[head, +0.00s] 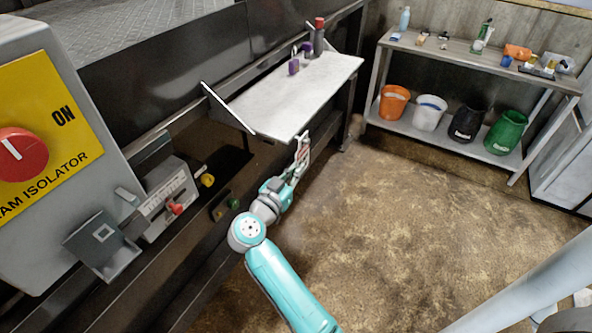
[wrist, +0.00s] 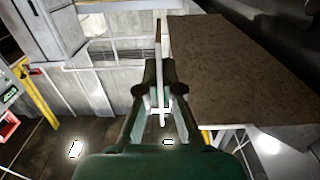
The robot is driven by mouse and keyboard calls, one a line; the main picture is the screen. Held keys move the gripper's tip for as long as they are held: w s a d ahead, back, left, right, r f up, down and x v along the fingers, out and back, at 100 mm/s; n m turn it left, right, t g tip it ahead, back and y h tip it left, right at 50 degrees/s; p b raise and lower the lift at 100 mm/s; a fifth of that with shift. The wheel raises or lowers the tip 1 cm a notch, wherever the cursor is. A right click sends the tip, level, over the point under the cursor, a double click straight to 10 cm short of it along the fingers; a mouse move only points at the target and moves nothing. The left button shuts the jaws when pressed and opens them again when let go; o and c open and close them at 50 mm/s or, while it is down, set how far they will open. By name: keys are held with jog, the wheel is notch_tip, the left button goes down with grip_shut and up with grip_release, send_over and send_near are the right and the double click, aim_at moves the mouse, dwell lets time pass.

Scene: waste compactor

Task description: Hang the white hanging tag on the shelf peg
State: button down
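My gripper (head: 299,165) is at the front right corner of the white wall shelf (head: 285,98) in the head view. A small white tag with reddish marks (head: 303,148) stands upright at its fingertips. In the wrist view my gripper (wrist: 160,90) has its fingers close together around a thin pale strip, the tag seen edge-on (wrist: 159,50). The tag appears held beside the shelf edge; I cannot tell if it touches the shelf. I cannot make out the shelf peg clearly in either view.
Purple items (head: 294,67) and a red-topped grey bottle (head: 319,38) stand at the shelf's back end. A brown panel (wrist: 240,75) fills the right of the wrist view. A workbench (head: 470,50) with buckets below stands at the right. The floor (head: 400,220) between is open.

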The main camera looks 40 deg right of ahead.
jog(key=c, duration=1.2)
grip_release()
jog(key=shift+c, duration=0.2)
jog(key=v, duration=1.2)
jog(key=shift+s, duration=0.1)
